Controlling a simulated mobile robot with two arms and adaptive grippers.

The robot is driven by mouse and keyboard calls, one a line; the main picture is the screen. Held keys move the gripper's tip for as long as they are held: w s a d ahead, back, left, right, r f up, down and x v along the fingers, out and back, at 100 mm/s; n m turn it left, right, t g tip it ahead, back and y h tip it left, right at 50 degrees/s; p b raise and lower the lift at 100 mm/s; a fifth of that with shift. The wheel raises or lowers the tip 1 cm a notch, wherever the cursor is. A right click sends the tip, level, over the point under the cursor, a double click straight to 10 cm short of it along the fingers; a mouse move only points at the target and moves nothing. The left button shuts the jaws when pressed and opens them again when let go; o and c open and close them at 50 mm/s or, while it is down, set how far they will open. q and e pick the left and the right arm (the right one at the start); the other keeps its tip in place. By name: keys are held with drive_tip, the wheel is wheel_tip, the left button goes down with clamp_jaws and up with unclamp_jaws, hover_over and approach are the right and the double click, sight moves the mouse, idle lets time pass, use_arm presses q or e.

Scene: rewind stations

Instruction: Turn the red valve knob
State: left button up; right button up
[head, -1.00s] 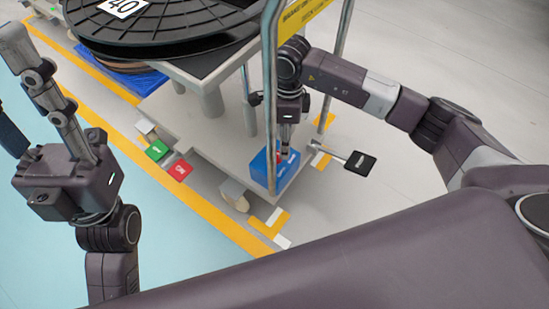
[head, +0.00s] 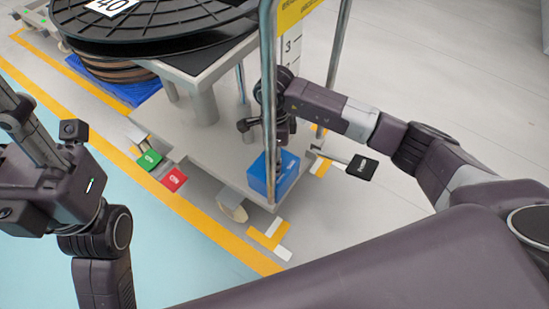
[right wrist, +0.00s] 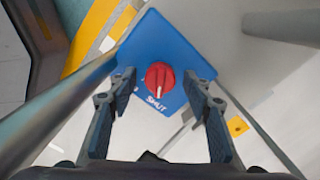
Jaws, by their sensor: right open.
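The red valve knob (right wrist: 160,76) is on a blue box (right wrist: 172,38) in the right wrist view. Its pointer mark runs roughly up and down, with the word SHUT printed just below it. My right gripper (right wrist: 159,82) is open, one finger to each side of the knob, with gaps on both sides. In the head view the blue box (head: 273,176) sits at the cart's near corner; the knob is hidden there. My right gripper (head: 283,132) is just above the box, partly behind a metal post. My left gripper (head: 22,125) is at the left edge, partly cut off, away from the box.
A metal post (head: 268,90) rises close in front of the right gripper. Green (head: 150,160) and red (head: 174,179) pedals and a black pedal (head: 361,167) stick out from the cart base. A large black reel (head: 150,28) stands on the cart. Floor at right is clear.

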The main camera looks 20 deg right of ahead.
drive_tip(key=c, duration=1.1)
drive_tip(key=shift+c, duration=0.2)
